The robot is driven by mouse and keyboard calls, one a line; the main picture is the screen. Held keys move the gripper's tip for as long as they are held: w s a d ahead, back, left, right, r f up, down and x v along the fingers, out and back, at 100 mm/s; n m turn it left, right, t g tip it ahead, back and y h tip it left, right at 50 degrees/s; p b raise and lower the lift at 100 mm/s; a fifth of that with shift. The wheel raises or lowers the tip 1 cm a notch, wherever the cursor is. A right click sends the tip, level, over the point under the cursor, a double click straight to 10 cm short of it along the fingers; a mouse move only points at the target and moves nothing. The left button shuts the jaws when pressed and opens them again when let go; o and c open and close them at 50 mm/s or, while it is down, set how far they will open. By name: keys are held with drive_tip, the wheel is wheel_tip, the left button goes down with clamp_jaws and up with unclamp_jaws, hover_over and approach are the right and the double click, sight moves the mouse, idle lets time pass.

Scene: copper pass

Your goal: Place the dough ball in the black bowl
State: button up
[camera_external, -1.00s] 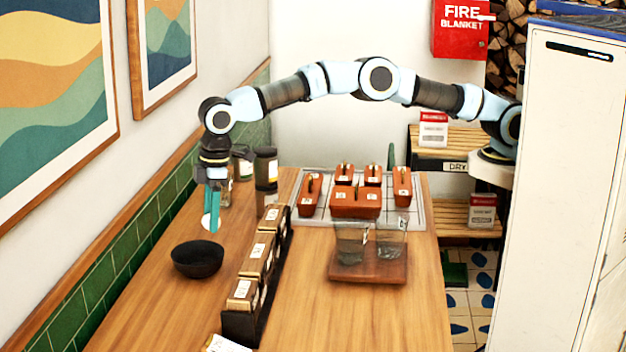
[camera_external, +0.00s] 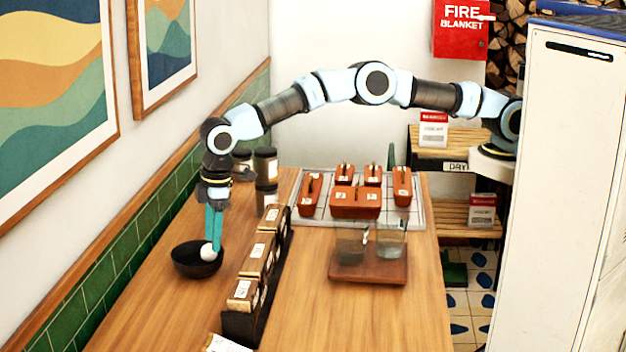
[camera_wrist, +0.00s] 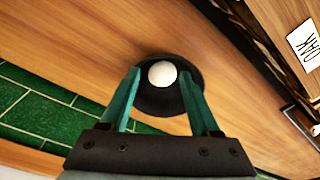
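The white dough ball (camera_external: 208,252) is at the black bowl (camera_external: 190,268), within its outline in both views. My gripper (camera_external: 213,247) points down over the bowl, its teal fingertips close to the ball. In the wrist view, the ball (camera_wrist: 162,73) shows against the dark inside of the bowl (camera_wrist: 158,101), between the fingertips (camera_wrist: 159,73). A narrow gap shows between the ball and the fingers, so the gripper looks open. Whether the ball touches the bowl's bottom cannot be told.
A black rack of labelled boxes (camera_external: 262,252) stands just right of the bowl. Dark-lidded jars (camera_external: 265,165) stand behind. The green tiled wall (camera_external: 125,238) is close on the left. A wooden board with glass containers (camera_external: 368,268) lies farther right.

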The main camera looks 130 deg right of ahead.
drive_tip(key=shift+o, duration=0.9)
wheel_tip(320, 180, up, 12)
drive_tip(key=s+b, duration=0.1)
drive_tip(key=b, duration=0.2)
drive_tip(key=s+a+r+n, duration=0.1)
drive_tip(key=s+a+r, duration=0.15)
drive_tip(key=a, duration=0.45)
drive_tip(key=shift+n, duration=0.5)
drive_tip(key=s+a+f, duration=0.1)
drive_tip(key=s+a, duration=0.3)
drive_tip(key=s, duration=0.3)
drive_tip(key=s+a+f, duration=0.1)
drive_tip(key=s+a, duration=0.3)
drive_tip(key=s, duration=0.3)
drive_tip(key=s+a+f, duration=0.1)
drive_tip(key=s+a, duration=0.3)
drive_tip(key=s, duration=0.4)
drive_tip(key=shift+f, duration=0.15)
drive_tip(key=s+a+f, duration=0.1)
drive_tip(key=s+f, duration=0.1)
drive_tip(key=s, duration=0.6)
drive_tip(key=s+a+f, duration=0.1)
drive_tip(key=s+a, duration=0.1)
drive_tip(key=s, duration=0.7)
drive_tip(key=shift+a+f, duration=0.3)
drive_tip(key=shift+f, duration=0.1)
drive_tip(key=shift+w, duration=0.1)
